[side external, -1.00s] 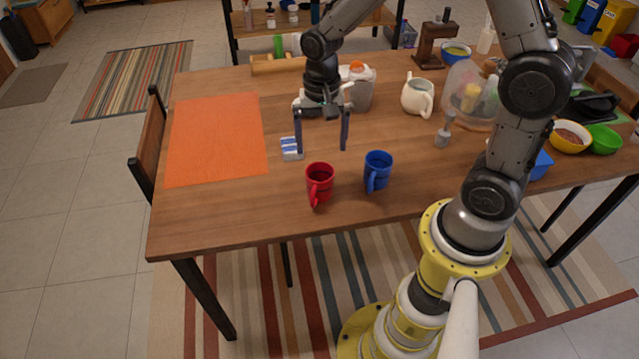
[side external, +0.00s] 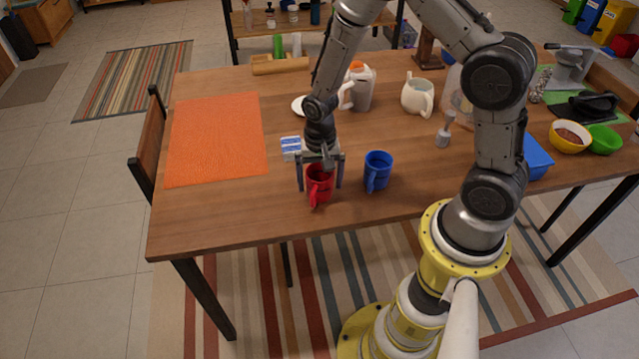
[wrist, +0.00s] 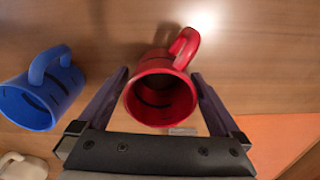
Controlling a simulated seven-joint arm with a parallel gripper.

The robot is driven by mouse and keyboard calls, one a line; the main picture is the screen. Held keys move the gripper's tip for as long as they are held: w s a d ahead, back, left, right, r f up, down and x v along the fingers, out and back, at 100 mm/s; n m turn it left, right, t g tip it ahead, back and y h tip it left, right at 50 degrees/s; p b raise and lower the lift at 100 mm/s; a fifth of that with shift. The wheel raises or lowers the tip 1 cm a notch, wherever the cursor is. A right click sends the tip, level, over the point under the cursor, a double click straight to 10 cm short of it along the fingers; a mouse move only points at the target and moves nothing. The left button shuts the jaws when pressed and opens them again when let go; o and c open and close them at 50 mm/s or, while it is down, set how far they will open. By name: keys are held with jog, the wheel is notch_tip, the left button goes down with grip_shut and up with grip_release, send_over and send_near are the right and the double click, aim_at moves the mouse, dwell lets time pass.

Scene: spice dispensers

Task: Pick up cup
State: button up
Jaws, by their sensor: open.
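A red cup (side external: 318,187) stands upright on the wooden table near its front edge, with its handle toward that edge. A blue cup (side external: 378,172) stands to its right. My gripper (side external: 320,187) is open and pointing down over the red cup, with one finger on each side of it. In the wrist view the red cup (wrist: 162,95) sits between the two spread fingers, and its handle points away from the gripper body. I cannot tell whether either finger touches it. The blue cup (wrist: 42,92) shows at the left of the wrist view.
A small blue-and-white box (side external: 291,148) lies just behind the red cup. An orange mat (side external: 215,140) covers the left of the table. A white pitcher (side external: 416,96) and a grey jug (side external: 360,88) stand farther back. The table's front left is clear.

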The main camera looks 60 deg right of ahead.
jog(key=shift+f, duration=0.25)
jog(key=c, duration=1.4)
jog(key=shift+w, duration=0.1)
jog(key=shift+r, duration=0.15)
